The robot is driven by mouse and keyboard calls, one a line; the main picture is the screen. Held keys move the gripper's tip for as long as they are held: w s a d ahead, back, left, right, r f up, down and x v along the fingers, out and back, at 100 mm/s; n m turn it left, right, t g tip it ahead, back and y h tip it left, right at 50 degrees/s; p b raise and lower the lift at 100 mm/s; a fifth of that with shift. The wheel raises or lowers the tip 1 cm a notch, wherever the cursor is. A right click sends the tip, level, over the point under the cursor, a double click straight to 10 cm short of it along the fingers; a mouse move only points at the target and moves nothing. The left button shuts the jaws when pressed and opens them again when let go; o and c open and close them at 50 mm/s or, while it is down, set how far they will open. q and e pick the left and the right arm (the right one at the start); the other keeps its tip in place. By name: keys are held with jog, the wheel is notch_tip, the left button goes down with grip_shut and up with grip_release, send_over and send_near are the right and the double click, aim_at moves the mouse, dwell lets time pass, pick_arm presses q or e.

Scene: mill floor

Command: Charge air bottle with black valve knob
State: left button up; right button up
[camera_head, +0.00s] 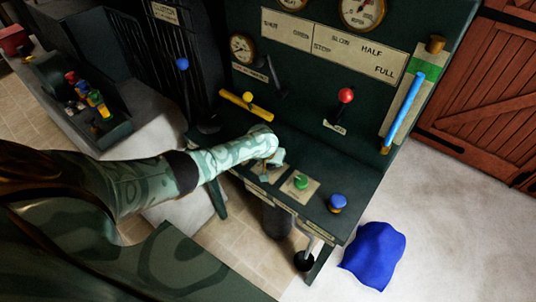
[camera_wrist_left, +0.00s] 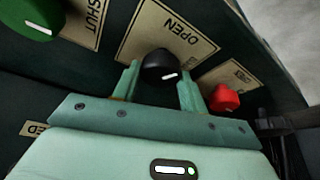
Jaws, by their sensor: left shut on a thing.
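The black valve knob (camera_wrist_left: 160,64) sits on a cream plate (camera_wrist_left: 190,35) marked OPEN in the left wrist view. A short white line shows on the knob's near face. My left gripper (camera_wrist_left: 160,80) has one finger on each side of the knob and is shut on it. In the head view my left gripper (camera_head: 273,158) reaches down to the front ledge of the dark console and hides the knob. A green knob (camera_wrist_left: 30,18) by a SHUT plate and a red knob (camera_wrist_left: 224,98) flank it. My right gripper is out of view. I cannot make out the air bottle.
The console carries gauges (camera_head: 240,47), a red-balled lever (camera_head: 346,95), a yellow-handled lever (camera_head: 247,104) and a blue bar (camera_head: 404,108). A green knob (camera_head: 301,182) and blue knob (camera_head: 338,201) stand right of my gripper. A blue cloth (camera_head: 375,255) lies on the floor.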

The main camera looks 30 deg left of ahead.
pick_arm(q)
jog(key=shift+d+n+g+y+p, duration=0.15)
jog(key=shift+n+y+p, duration=0.15)
jog(key=shift+n, duration=0.6)
jog(key=shift+n+g+y+p, duration=0.15)
jog(key=shift+n+y+p, duration=0.15)
jog(key=shift+n, duration=0.6)
jog(key=o, duration=1)
jog(key=shift+w, duration=0.1)
jog(key=p+v, duration=1.3)
jog(key=v, duration=0.3)
jog(key=shift+p, duration=0.3)
